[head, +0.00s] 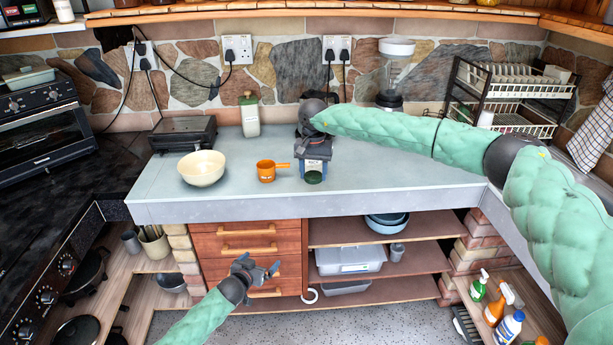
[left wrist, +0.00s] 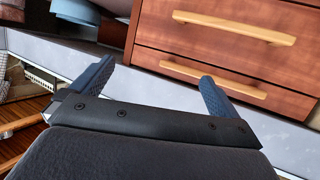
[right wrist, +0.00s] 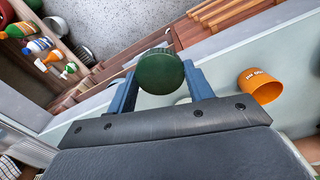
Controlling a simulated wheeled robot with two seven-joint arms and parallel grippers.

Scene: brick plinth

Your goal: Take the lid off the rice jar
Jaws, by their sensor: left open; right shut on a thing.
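My right gripper (head: 313,170) reaches down over the grey worktop and is shut on a round dark green lid (head: 314,178). In the right wrist view the lid (right wrist: 160,72) sits between the blue fingers, its round face showing. A small pale patch shows just under it; I cannot tell whether it is a jar. A pale jar-like container (head: 250,116) with a green top stands at the back by the stone wall; I cannot read its label. My left gripper (head: 255,271) is open and empty in front of the wooden drawers; its spread fingers also show in the left wrist view (left wrist: 148,85).
An orange cup with a handle (head: 267,171) stands just left of my right gripper. A cream bowl (head: 202,168) and a dark grill (head: 183,133) stand further left. A dish rack (head: 510,95) is at the right. The worktop right of my right gripper is clear.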

